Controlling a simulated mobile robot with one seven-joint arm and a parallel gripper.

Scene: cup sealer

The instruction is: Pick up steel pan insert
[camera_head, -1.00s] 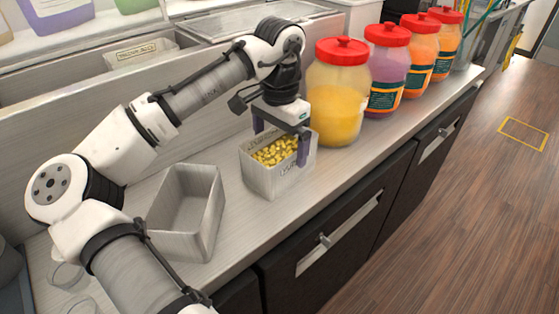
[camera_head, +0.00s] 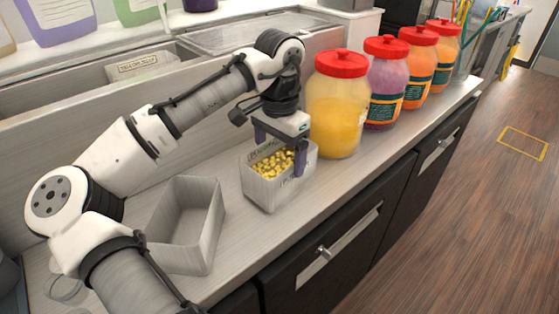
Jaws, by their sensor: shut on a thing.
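A steel pan insert (camera_head: 268,193) filled with yellow pieces stands on the counter under my gripper. My gripper (camera_head: 280,150) points down over it and is shut on it, with one finger at the far left side and the other at the near right side. The near finger covers part of the insert's upper right wall. A second steel pan insert (camera_head: 207,238), empty, stands to the left, apart from my gripper.
A jar of yellow liquid with a red lid (camera_head: 338,115) stands close to the right of the filled insert. Several similar jars follow behind it. The steel counter (camera_head: 262,238) has clear room in front; its edge is near.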

